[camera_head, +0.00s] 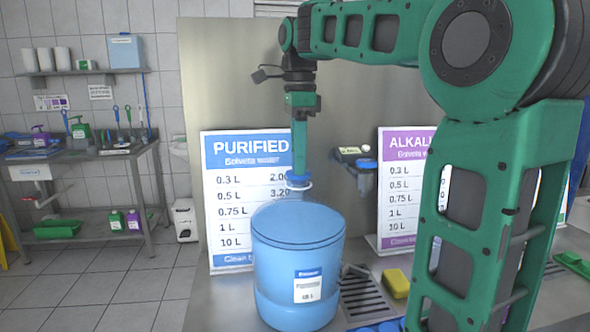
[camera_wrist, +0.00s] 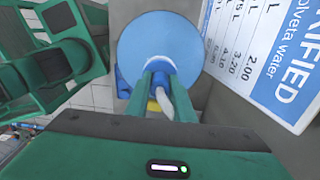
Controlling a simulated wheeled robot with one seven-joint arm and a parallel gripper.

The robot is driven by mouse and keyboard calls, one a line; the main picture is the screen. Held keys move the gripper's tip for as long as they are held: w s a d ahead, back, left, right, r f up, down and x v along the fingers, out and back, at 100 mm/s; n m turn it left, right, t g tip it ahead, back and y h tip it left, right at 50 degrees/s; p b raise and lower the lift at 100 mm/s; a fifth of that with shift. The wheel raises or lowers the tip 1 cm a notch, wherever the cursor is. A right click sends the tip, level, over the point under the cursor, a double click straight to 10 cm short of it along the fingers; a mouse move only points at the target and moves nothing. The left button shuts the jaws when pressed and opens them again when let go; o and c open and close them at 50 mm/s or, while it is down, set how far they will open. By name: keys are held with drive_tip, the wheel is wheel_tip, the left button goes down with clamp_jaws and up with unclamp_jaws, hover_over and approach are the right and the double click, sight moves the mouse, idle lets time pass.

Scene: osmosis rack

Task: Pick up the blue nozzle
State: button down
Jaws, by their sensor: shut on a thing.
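My gripper (camera_head: 299,170) points straight down in the middle of the head view, its green fingers closed on the blue nozzle (camera_head: 288,174). In the wrist view my gripper (camera_wrist: 158,78) shows the blue nozzle (camera_wrist: 159,65) at its fingertips, with a white hose between the fingers. The fingers hide part of the nozzle. A large translucent blue jug (camera_head: 298,245) with a white label stands upright directly below. I cannot tell whether the nozzle touches the jug's top.
A blue PURIFIED price sign (camera_head: 220,200) stands behind the jug, and a purple ALKALINE sign (camera_head: 400,190) stands to the right. A yellow sponge (camera_head: 396,284) lies beside a drain grate (camera_head: 364,296). Another blue nozzle holder (camera_head: 366,164) is on the back wall.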

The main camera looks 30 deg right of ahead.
drive_tip(key=shift+w+r, duration=0.1)
drive_tip(key=shift+r, duration=0.6)
wheel_tip(320, 180, up, 2)
drive_tip(key=shift+d+r, duration=0.1)
drive_tip(key=shift+r, duration=0.15)
drive_tip(key=s+a+r, duration=0.3)
drive_tip(key=a+r, duration=0.4)
drive_tip(key=a, duration=0.4)
drive_tip(key=shift+a, duration=0.2)
drive_tip(key=w+d, duration=0.4)
drive_tip(key=d, duration=0.5)
drive_tip(key=w+d, duration=0.3)
drive_tip(key=d, duration=0.6)
drive_tip(key=shift+w+d, duration=0.15)
drive_tip(key=shift+w, duration=0.25)
